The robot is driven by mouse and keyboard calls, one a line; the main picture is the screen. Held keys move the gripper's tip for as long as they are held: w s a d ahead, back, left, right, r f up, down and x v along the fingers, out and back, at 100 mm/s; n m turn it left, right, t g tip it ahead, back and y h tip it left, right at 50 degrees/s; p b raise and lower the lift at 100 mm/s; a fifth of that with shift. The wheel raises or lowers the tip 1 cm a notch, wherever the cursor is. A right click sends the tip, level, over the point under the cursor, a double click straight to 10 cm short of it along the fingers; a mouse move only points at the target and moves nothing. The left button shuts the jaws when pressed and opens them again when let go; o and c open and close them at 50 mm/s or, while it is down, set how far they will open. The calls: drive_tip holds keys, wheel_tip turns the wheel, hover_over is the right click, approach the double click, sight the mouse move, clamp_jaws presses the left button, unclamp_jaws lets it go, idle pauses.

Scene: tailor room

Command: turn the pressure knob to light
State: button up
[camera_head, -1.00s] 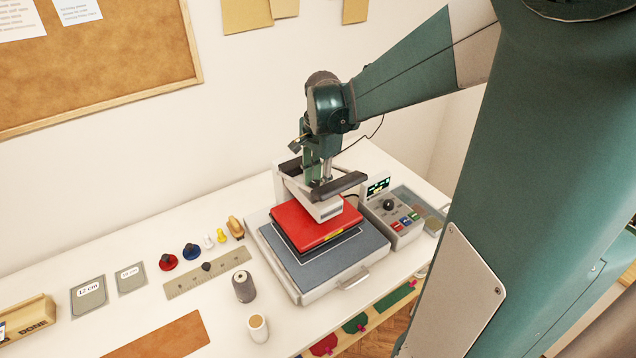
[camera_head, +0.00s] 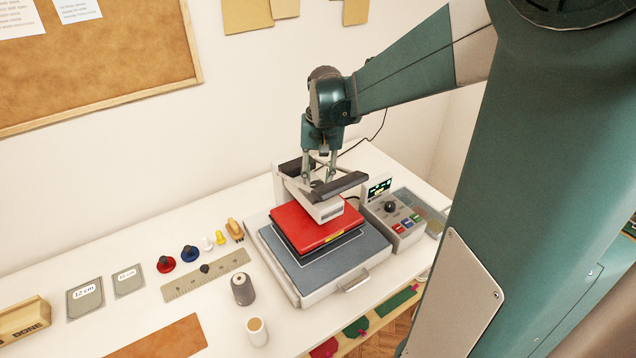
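A heat press (camera_head: 360,283) with a grey bed stands on the white table, with a red pad (camera_head: 300,226) and a white press head (camera_head: 325,212) over it. A grey control box (camera_head: 408,236) to its right has a lit display (camera_head: 379,187), a black round knob (camera_head: 390,207) and small coloured buttons. The knob's marks are too small to read. My gripper (camera_head: 319,179) points down over the top of the press head, left of that black knob. Its two fingers stand apart. A small dark part shows near the fingertips; whether they touch it, I cannot tell.
A dark lever bar (camera_head: 340,186) crosses close to the fingertips. A thread spool (camera_head: 242,289), a white cup-like item (camera_head: 257,331), a ruler (camera_head: 206,275) and several coloured pins lie left of the press.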

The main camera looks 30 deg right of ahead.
sight(318, 183)
drive_tip(key=n, duration=0.4)
drive_tip(key=shift+w+n, duration=0.1)
drive_tip(key=shift+n, duration=0.2)
drive_tip(key=shift+a+n+g+b, duration=0.1)
drive_tip(key=shift+n+g+b, duration=0.3)
drive_tip(key=shift+n, duration=1.6)
drive_tip(key=o, duration=0.9)
drive_tip(key=shift+r, duration=0.1)
drive_tip(key=shift+w+d+r, duration=0.1)
drive_tip(key=shift+d+r, duration=0.05)
drive_tip(key=shift+r, duration=1.8)
drive_tip(key=shift+d+r, duration=0.1)
drive_tip(key=shift+r, duration=1.85)
